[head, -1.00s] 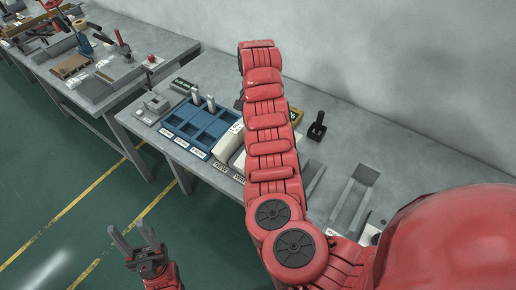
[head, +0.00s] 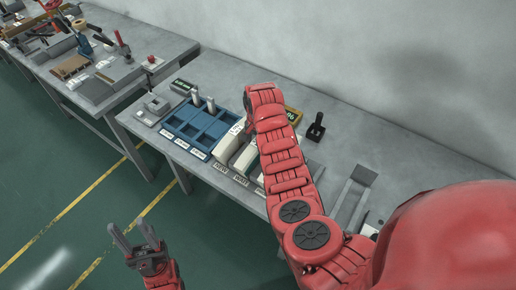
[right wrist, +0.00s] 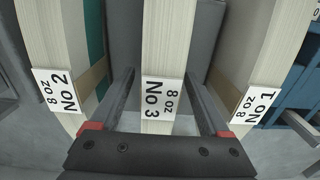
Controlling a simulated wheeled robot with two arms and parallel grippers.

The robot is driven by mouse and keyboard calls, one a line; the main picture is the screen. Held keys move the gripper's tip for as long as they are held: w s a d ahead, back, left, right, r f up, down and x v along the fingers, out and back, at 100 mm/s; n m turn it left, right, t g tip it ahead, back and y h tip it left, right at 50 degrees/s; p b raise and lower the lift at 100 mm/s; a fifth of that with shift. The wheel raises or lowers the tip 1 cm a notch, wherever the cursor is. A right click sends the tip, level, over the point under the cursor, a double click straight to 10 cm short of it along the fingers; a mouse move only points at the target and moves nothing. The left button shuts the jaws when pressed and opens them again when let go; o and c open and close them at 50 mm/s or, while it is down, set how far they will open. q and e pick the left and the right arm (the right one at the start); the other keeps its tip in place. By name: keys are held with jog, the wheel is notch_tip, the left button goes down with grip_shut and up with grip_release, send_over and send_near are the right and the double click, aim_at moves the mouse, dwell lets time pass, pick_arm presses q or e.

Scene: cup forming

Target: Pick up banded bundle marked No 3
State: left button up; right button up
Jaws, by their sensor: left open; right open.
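The bundle marked No 3 (right wrist: 159,45) is a pale stack with a white "No 3, 8 oz" label, central in the right wrist view. My right gripper (right wrist: 160,88) is open, with one finger on each side of this bundle; contact cannot be told. The bundle marked No 2 (right wrist: 50,35) stands to its left and the one marked No 1 (right wrist: 270,50) to its right, both with brown bands. In the head view my right arm hides part of the pale bundles (head: 231,143) and most of its gripper. My left gripper (head: 130,232) is open and empty over the floor.
A blue compartment tray (head: 214,141) with two pale upright pieces stands left of the bundles on the grey table (head: 408,163). A black stand (head: 317,127) is to the right. A second table (head: 115,70) with tools is at the far left.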

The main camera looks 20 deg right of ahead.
jog(key=shift+f, duration=0.4)
grip_shut()
jog(key=shift+r, duration=0.1)
dwell(1.0)
